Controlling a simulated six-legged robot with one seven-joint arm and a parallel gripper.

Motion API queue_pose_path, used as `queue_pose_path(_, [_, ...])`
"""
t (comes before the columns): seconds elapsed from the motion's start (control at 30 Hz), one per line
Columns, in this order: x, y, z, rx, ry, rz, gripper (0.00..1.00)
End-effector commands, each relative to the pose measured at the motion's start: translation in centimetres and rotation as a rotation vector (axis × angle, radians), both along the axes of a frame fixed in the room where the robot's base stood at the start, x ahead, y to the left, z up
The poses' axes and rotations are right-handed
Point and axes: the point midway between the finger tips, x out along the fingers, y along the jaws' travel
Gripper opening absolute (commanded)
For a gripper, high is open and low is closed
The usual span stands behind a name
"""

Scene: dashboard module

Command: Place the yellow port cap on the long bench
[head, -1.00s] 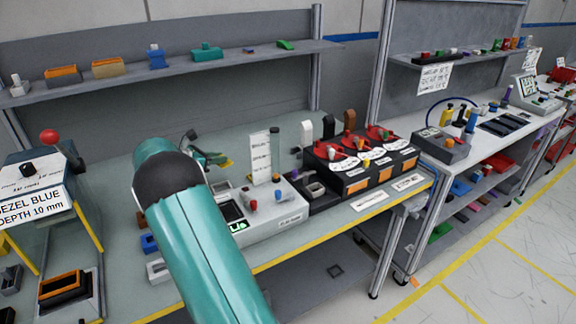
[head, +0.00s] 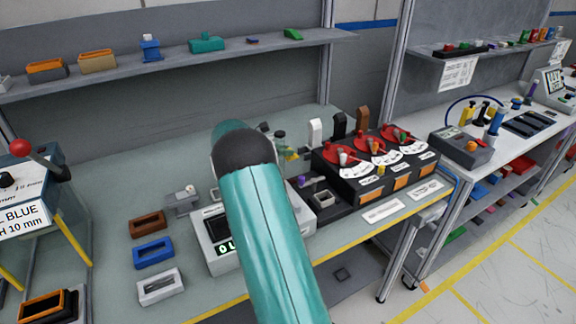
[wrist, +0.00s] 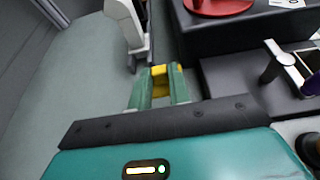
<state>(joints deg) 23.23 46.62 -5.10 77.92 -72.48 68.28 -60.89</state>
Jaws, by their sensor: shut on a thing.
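My gripper (wrist: 158,88) is shut on the yellow port cap (wrist: 159,71), which shows as a small yellow piece between the green fingertips in the wrist view. In the head view, my gripper (head: 284,148) shows partly past my teal arm, above the bench and left of the black dial module. The cap itself is too small to make out surely there. The grey-green bench top (head: 105,180) runs beneath, with a yellow front edge; it also shows bare in the wrist view (wrist: 65,85). Whether the cap touches the bench cannot be told.
The black dial module (head: 345,178) with red discs stands right of my gripper. A white upright piece (head: 315,131) is close by. A display box (head: 218,240) is partly behind my arm. Brown (head: 148,224), blue (head: 153,252) and white (head: 160,286) trays stand left. The back left bench is clear.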

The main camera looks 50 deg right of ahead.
Motion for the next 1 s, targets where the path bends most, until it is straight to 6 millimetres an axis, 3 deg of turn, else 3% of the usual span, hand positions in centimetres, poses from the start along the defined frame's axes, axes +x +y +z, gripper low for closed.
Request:
queue_pose_path(0.43, [0.6, 1.1, -5.5, 0.002, 0.001, 0.012, 0.00])
queue_pose_path(0.73, [0.7, 0.8, -5.8, 0.001, -0.001, 0.010, 0.00])
queue_pose_path(0.77, [0.7, 0.8, -5.8, 0.001, -0.001, 0.010, 0.23])
queue_pose_path(0.83, [0.7, 0.7, -5.8, 0.001, -0.001, 0.009, 0.36])
queue_pose_path(0.87, [0.7, 0.7, -5.8, 0.001, -0.001, 0.009, 0.41])
queue_pose_path(1.0, [0.6, 0.5, -5.8, 0.001, -0.001, 0.008, 0.41])
